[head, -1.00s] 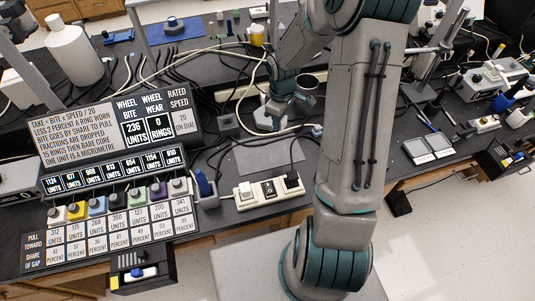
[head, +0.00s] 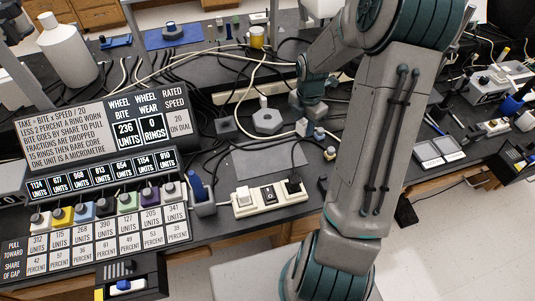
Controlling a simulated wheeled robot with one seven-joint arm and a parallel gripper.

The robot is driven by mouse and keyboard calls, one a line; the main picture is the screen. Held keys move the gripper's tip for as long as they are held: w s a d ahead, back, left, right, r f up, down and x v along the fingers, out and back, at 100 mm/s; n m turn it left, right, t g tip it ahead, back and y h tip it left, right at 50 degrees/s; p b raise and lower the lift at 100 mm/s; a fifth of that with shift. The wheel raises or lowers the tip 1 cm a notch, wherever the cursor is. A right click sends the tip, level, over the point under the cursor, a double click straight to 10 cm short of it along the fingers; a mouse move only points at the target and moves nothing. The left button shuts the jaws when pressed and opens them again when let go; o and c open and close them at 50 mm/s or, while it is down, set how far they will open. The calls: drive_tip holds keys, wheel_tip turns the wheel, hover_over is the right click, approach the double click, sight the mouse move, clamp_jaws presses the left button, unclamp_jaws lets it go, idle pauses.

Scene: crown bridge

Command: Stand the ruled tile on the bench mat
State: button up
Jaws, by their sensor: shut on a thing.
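My gripper (head: 311,121) hangs over the bench at the centre, right of a grey hexagonal block with a white knob. It is shut on a small pale piece (head: 302,127). The piece is too small and too hidden by the fingers to tell whether it is the ruled tile or whether rulings show. A flat grey mat (head: 268,160) lies bare on the black bench below and left of the gripper; it looks like the bench mat. The piece is beyond the mat's far right corner, and I cannot tell its height over the bench.
The hexagonal block (head: 267,120) stands behind the mat. A white power strip (head: 268,197) lies in front of it. A sign panel and coloured knobs (head: 127,203) fill the left. Two pale panels (head: 438,151) lie at the right. Cables cross the bench behind.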

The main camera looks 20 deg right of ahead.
hover_over(268, 155)
wheel_tip(268, 155, down, 6)
drive_tip(key=shift+w+f+p, duration=0.1)
drive_tip(key=shift+f+p, duration=0.15)
drive_tip(key=shift+p, duration=0.05)
drive_tip(key=shift+f, duration=2.05)
drive_tip(key=shift+f, duration=0.15)
drive_tip(key=o, duration=1)
